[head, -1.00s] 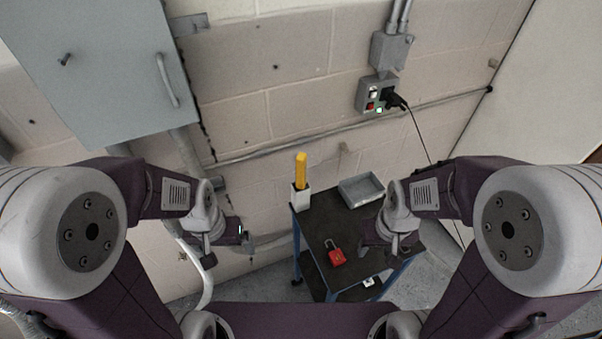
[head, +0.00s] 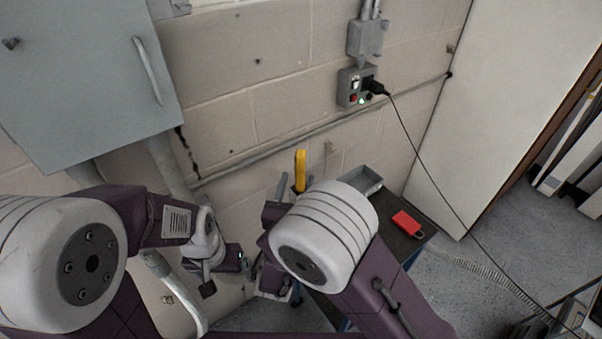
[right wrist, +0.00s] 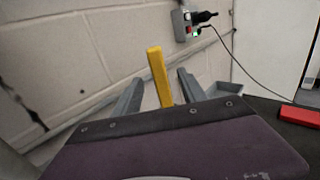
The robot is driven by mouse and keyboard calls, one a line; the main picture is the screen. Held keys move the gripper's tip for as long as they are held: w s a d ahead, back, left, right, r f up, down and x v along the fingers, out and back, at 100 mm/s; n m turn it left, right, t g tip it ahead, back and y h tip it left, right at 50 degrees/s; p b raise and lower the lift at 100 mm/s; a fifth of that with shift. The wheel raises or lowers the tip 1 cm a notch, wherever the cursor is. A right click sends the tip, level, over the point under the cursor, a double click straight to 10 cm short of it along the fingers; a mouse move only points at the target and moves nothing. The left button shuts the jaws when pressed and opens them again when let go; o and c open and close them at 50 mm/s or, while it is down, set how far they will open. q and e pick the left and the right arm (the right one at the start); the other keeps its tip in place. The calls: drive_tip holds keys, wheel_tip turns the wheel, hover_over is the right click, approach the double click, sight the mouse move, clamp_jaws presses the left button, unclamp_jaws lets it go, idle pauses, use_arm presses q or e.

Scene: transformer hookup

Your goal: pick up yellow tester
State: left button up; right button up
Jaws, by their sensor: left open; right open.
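The yellow tester (head: 300,170) stands upright at the back left of the cart top; its lower part is hidden behind my right arm in the head view. In the right wrist view the yellow tester (right wrist: 160,76) rises between the two fingers of my right gripper (right wrist: 157,88). The fingers are open and apart from it on both sides; I cannot tell how deep it sits between them. In the head view my right gripper (head: 296,184) is at the tester. My left gripper (head: 247,262) is open and empty, left of the cart.
A red padlock (head: 408,223) lies on the dark cart top (head: 395,238). A grey tray (head: 362,181) stands at the back of the cart. A grey cabinet (head: 85,75) and an outlet box (head: 354,88) with a plugged black cord (head: 420,160) are on the wall.

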sight(300, 169)
drive_tip(key=shift+w+d, duration=0.1)
drive_tip(key=shift+w, duration=0.9)
drive_tip(key=w, duration=0.1)
drive_tip(key=w+p, duration=0.1)
drive_tip(key=w, duration=0.3)
drive_tip(key=shift+w+d, duration=0.15)
drive_tip(key=shift+d, duration=0.2)
drive_tip(key=shift+c, duration=0.9)
clamp_jaws()
